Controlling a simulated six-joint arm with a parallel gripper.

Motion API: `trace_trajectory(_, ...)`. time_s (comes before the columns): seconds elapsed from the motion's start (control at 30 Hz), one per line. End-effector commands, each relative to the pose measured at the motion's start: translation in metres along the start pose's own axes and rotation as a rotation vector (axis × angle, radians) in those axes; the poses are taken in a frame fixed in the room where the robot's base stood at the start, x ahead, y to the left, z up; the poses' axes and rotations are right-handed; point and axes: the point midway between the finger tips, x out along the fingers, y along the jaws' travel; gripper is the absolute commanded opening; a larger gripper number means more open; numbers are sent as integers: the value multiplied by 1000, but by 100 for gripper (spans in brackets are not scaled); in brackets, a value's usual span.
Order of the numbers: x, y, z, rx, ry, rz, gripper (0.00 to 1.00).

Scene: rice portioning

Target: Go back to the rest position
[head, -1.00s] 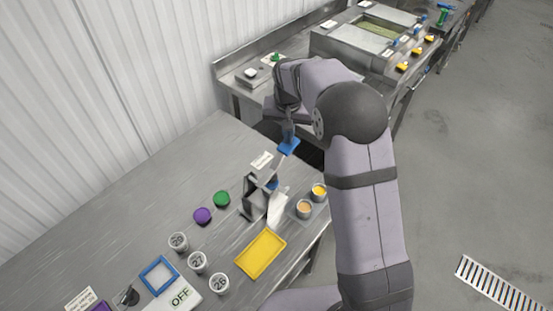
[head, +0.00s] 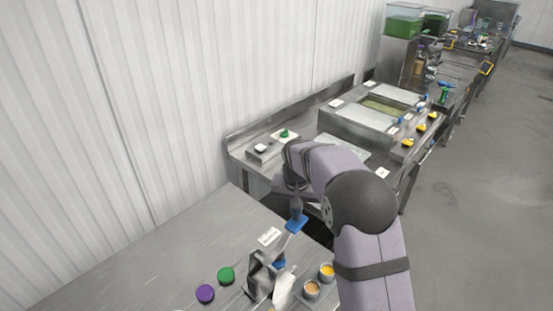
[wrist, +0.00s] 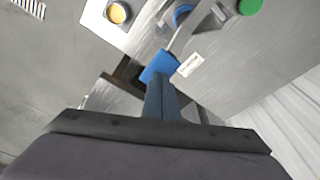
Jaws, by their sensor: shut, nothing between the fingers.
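My gripper (head: 296,224) has blue fingertips and hangs past the far end of the near steel table (head: 150,265), just behind a metal stand (head: 260,278) with a white label card (head: 269,237). The fingers are shut with nothing between them. In the wrist view the blue fingertips (wrist: 160,66) are together, and the label card (wrist: 190,65) lies just beyond them. The fingertips look apart from the stand.
Two small cups (head: 312,289) of orange and yellow food stand right of the stand. A green lid (head: 226,275) and a purple lid (head: 205,293) lie to its left. A second steel counter (head: 240,145) with a sunken bin (head: 385,106) stands behind. A white corrugated wall (head: 150,100) runs along the left.

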Motion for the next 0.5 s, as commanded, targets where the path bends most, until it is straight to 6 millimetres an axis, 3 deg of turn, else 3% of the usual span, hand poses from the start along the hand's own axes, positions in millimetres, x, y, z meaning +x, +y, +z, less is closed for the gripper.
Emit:
trace_trajectory(0.17, -4, 9, 11, -14, -10, 1, 0)
trace_trajectory(0.27, -10, 21, 27, -34, -25, 3, 0)
trace_trajectory(0.37, -17, 40, 54, -63, -47, 2, 0)
trace_trajectory(0.5, -26, 70, 106, -117, -85, 0, 0)
